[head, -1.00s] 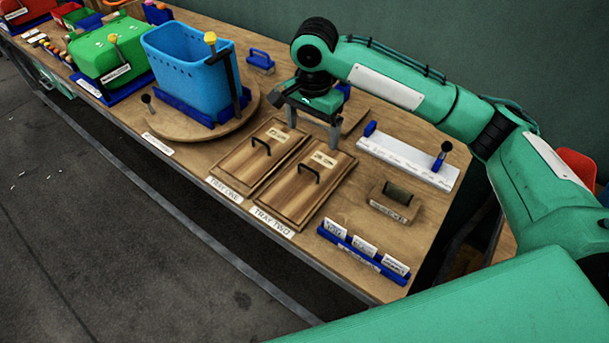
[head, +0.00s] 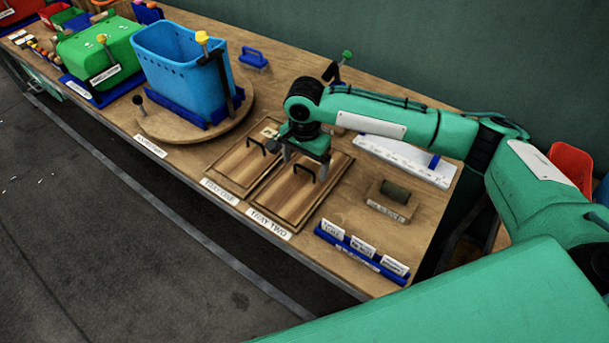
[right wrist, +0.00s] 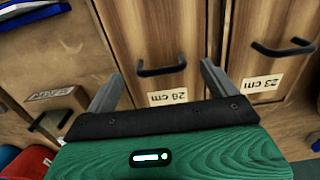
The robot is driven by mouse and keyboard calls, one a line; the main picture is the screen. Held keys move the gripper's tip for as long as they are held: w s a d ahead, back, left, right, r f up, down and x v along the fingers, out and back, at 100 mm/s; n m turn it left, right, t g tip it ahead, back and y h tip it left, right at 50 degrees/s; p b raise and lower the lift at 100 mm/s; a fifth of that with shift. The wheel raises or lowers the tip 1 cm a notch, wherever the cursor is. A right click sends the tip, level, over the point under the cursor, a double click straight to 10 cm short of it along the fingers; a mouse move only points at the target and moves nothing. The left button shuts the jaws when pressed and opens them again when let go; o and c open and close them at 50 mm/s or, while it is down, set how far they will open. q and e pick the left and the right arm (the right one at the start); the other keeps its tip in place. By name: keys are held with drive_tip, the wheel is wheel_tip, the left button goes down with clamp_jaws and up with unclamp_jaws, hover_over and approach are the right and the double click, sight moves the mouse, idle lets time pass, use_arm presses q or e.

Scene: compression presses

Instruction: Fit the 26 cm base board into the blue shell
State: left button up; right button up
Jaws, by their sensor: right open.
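The 26 cm base board (head: 283,204) is a brown wooden panel with a black bar handle, lying in the place marked TRAY TWO. In the right wrist view its 26 cm label (right wrist: 168,96) and handle (right wrist: 161,69) show between the fingers. My right gripper (head: 305,168) is open and empty above this board, its fingers on either side of the handle in the wrist view. The blue shell (head: 185,75) is a bucket-like bin standing upright in a dark blue cradle on a round wooden turntable (head: 165,130). My left gripper is not in view.
The 23 cm board (head: 232,167) lies beside it in TRAY ONE, also with a black handle. A white ruler-like gauge (head: 400,158), a small block stand (head: 392,200) and a blue card rack (head: 360,253) are to the right. A green shell (head: 98,52) stands far left.

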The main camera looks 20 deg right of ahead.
sight(305, 173)
drive_tip(key=shift+f, duration=1.45)
drive_tip(key=c, duration=1.1)
drive_tip(key=shift+r, duration=0.1)
